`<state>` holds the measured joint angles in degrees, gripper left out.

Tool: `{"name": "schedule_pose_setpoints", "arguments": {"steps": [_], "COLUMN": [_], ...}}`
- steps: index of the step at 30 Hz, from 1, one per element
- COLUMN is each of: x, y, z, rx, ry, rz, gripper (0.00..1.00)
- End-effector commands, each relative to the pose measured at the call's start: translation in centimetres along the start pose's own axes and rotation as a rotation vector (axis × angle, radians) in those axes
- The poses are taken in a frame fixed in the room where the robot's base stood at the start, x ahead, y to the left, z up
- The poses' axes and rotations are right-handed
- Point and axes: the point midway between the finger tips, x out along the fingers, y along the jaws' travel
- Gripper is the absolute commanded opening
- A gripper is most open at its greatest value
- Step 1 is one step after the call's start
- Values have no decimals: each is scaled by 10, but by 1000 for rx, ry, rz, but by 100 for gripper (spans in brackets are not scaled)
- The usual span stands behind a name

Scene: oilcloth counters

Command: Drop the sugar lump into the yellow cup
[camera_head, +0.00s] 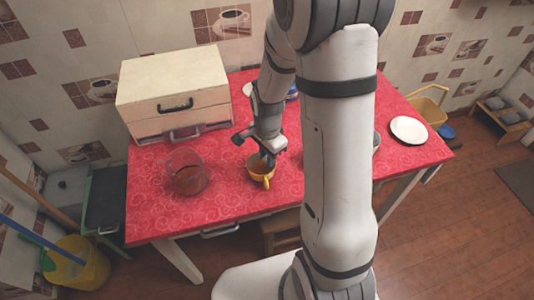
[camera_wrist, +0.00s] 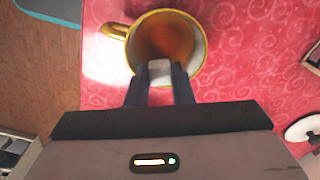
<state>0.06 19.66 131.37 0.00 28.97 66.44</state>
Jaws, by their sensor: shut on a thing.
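The yellow cup (camera_head: 262,172) stands upright on the red table, with its handle towards the table's front edge. In the wrist view the cup (camera_wrist: 190,17) has a white inside with brown liquid in it. My gripper (camera_head: 268,158) is directly over the cup. In the wrist view my gripper (camera_wrist: 160,72) is shut on the white sugar lump (camera_wrist: 159,70), which overlaps the near part of the cup's opening. The lump's height above the liquid cannot be told. In the head view the lump is hidden by the gripper.
A clear glass jug (camera_head: 186,172) stands left of the cup on the red table (camera_head: 225,205). A cream drawer box (camera_head: 173,90) stands at the back left. A white plate (camera_head: 409,130) lies at the right end. My arm hides part of the table's middle.

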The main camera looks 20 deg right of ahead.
Motion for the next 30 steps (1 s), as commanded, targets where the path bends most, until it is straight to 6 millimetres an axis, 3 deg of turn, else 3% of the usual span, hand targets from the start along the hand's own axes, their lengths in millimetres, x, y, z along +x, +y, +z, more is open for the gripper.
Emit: {"name": "schedule_pose_setpoints", "arguments": {"steps": [3, 4, 12, 22, 30], "x": [-1, -1, -1, -7, -51], "y": [0, 0, 0, -1, -2], "z": [0, 0, 0, 0, 0], "rx": [-1, -1, -1, -2, -3], "ry": [0, 0, 0, 1, 2], "rz": [0, 0, 0, -2, -5], "gripper": [0, 23, 45, 46, 46]}}
